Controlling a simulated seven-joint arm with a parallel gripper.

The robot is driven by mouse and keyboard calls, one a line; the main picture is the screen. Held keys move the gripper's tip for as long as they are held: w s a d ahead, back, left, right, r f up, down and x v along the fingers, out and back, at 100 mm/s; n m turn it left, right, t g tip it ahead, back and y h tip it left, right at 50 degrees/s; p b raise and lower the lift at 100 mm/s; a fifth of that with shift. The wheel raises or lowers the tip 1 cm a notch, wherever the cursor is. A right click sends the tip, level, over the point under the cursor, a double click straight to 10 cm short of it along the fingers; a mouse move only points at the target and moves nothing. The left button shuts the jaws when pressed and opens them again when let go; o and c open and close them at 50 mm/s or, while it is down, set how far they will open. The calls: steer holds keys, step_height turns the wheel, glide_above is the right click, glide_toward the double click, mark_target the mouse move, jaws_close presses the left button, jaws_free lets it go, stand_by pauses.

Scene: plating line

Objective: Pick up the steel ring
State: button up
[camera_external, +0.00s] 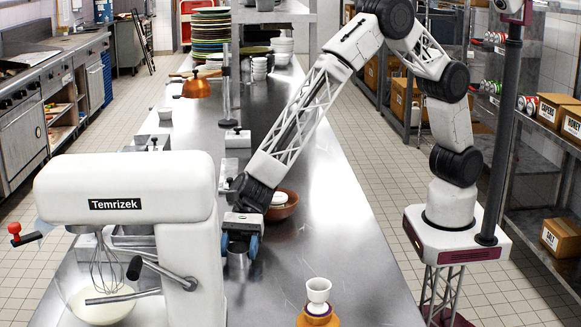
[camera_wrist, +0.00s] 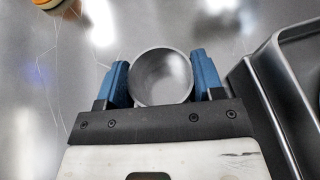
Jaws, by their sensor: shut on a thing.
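The steel ring (camera_wrist: 144,92) is a short, hollow grey cylinder. In the wrist view it sits between the two blue fingers of my gripper (camera_wrist: 160,70), which are shut on its sides. In the external view my gripper (camera_external: 239,243) points down over the steel counter (camera_external: 345,235), just right of the mixer. The ring (camera_external: 238,250) shows there partly, between the fingers. I cannot tell whether its lower edge touches the counter.
A white stand mixer (camera_external: 130,190) with a whisk and bowl is close on the left. A brown bowl (camera_external: 289,210) stands behind my gripper. A white cup (camera_external: 318,290) on an orange base is at the front. A dark tray (camera_wrist: 262,75) lies beside the ring.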

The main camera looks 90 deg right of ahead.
steer(key=shift+r, duration=0.1)
step_height(320, 180, up, 10)
stand_by(0.8)
steer(key=shift+s, duration=0.1)
stand_by(0.5)
